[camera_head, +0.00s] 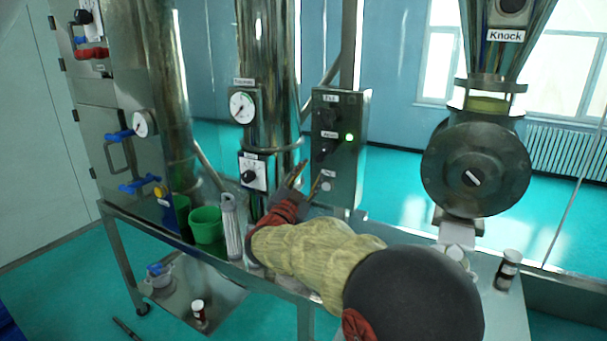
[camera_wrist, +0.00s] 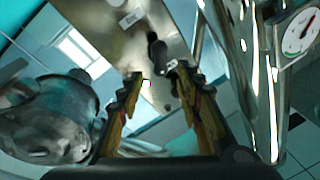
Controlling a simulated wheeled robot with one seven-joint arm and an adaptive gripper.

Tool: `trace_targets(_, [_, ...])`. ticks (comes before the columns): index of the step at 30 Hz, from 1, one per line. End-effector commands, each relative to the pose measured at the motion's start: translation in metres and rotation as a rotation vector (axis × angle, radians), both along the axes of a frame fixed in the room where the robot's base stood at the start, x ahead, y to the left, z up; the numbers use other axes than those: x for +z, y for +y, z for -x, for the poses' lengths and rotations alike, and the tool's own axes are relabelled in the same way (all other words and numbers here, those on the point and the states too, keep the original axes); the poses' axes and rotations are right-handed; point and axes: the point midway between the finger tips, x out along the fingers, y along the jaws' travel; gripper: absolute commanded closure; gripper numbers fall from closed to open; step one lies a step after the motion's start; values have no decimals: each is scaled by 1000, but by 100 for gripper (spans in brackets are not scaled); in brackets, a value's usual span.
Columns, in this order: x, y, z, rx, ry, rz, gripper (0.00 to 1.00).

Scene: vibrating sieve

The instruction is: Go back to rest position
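My gripper (camera_head: 311,171) is raised in front of the grey control box (camera_head: 345,185), with its fingers pointing up toward the box's lower switch. In the wrist view my gripper (camera_wrist: 159,78) has its two yellow and black fingers apart, with nothing between them. A black switch knob (camera_wrist: 156,50) shows just beyond the fingertips; I cannot tell whether they touch it. The box's green lamp (camera_head: 350,137) is lit. My arm, in a yellowish sleeve, reaches from the lower right over the bench.
A green cup (camera_head: 207,225) and a clear cylinder (camera_head: 231,228) stand on the bench left of my arm. Steel columns with a round gauge (camera_head: 242,107) stand behind. A large round valve housing (camera_head: 475,170) and a small dark bottle (camera_head: 507,270) are at right.

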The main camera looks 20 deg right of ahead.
Motion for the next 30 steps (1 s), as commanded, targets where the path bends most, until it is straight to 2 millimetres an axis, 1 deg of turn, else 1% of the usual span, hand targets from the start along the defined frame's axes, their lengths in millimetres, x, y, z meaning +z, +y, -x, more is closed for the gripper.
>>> trace_targets(6, [-2, 1, -2, 8, 1, -9, 65])
trace_targets(8, [-8, 4, -7, 31, 15, -27, 65])
trace_targets(10, [-19, 15, -19, 90, 49, -54, 65])
trace_targets(11, [-27, 22, -25, 127, 73, -66, 65])
trace_targets(12, [-44, 34, -33, 184, 121, -81, 65])
trace_targets(14, [-73, 57, -43, 282, 206, -108, 65])
trace_targets(15, [-92, 73, -46, 350, 269, -124, 65])
trace_targets(17, [-115, 98, -43, 450, 360, -145, 65])
trace_targets(18, [-127, 114, -38, 513, 420, -158, 65])
trace_targets(20, [-145, 137, -24, 603, 514, -175, 65])
trace_targets(21, [-155, 152, -11, 660, 576, -185, 65])
trace_targets(23, [-169, 171, 14, 738, 673, -194, 65])
trace_targets(24, [-178, 182, 33, 785, 739, -200, 65])
trace_targets(26, [-188, 195, 65, 850, 840, -205, 65])
trace_targets(27, [-195, 202, 90, 887, 910, -206, 65])
trace_targets(29, [-203, 208, 130, 935, 1015, -206, 65])
trace_targets(30, [-208, 210, 158, 960, 1083, -202, 65])
